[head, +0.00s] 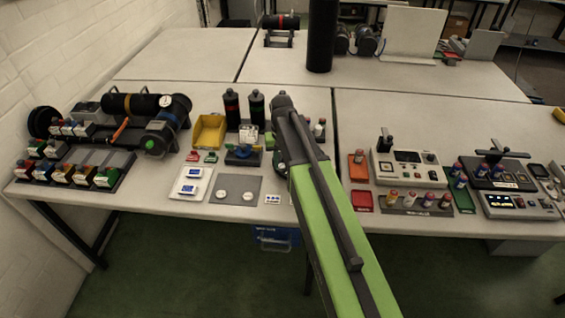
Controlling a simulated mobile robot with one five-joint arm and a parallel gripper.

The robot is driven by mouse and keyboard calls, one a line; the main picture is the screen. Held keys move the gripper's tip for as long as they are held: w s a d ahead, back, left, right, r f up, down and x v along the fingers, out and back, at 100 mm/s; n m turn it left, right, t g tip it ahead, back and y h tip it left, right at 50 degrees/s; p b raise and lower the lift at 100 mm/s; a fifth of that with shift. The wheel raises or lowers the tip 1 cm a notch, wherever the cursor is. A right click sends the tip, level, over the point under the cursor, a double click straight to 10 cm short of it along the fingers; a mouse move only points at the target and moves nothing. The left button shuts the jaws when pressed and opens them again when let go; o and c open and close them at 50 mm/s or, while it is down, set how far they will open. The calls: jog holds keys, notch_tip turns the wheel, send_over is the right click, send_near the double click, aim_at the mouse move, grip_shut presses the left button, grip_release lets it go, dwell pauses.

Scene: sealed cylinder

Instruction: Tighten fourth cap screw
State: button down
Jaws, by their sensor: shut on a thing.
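My green and dark arm reaches from the bottom of the head view to the middle of the table. My gripper (279,166) is at its far end, mostly hidden behind my own arm. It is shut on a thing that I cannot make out.
A yellow bin (209,132) and two black bottles (232,110) stand behind the blue fixture. A grey mat (238,189) lies in front. A large black cylinder assembly (135,104) stands at left, and a control box (408,168) at right. The table's front middle is partly clear.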

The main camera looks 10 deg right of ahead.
aim_at(282, 166)
jog(key=m, duration=0.4)
jog(key=shift+m, duration=0.3)
jog(key=m, duration=0.4)
jog(key=shift+m, duration=0.4)
jog(key=c, duration=1.2)
grip_release()
jog(key=shift+o, duration=0.2)
jog(key=shift+r, duration=0.15)
notch_tip(282, 166, up, 17)
jog(key=p, duration=1.7)
